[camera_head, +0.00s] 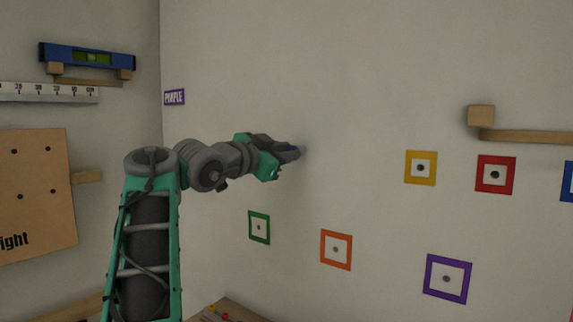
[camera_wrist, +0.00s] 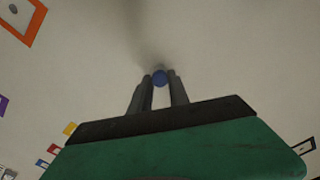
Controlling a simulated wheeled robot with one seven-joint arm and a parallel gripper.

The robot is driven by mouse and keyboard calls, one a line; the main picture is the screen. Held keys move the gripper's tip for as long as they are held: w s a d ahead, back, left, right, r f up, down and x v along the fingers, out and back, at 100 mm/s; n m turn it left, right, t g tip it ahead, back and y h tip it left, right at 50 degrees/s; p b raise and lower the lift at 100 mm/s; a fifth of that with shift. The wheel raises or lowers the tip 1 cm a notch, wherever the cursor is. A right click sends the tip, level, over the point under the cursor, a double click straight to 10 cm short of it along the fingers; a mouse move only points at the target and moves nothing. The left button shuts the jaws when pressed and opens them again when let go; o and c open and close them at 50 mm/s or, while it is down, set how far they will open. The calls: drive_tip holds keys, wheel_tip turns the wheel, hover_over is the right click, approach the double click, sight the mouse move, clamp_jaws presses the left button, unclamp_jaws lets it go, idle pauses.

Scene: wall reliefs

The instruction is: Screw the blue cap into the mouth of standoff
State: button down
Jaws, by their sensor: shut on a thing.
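My gripper (camera_head: 292,151) reaches to the wall and is shut on the blue cap (camera_head: 298,150). In the wrist view, the blue cap (camera_wrist: 160,77) shows as a small round end between the two grey fingertips (camera_wrist: 160,82). The cap is close to the wall; I cannot tell whether it touches anything there. The standoff cannot be made out; the fingers and cap may hide it.
Coloured square frames with dark centres are on the wall: green (camera_head: 259,227), orange (camera_head: 336,249), purple (camera_head: 447,278), yellow (camera_head: 421,167) and red (camera_head: 495,174). A wooden ledge (camera_head: 525,136) juts out at right. A blue level (camera_head: 87,54) and a pegboard (camera_head: 35,190) are at left.

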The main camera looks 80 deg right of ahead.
drive_tip(key=m+b, duration=0.4)
drive_tip(key=m, duration=0.6)
drive_tip(key=shift+w+d+m, duration=0.1)
drive_tip(key=shift+m, duration=0.2)
drive_tip(key=c, duration=1.5)
unclamp_jaws()
drive_tip(key=shift+w, duration=0.1)
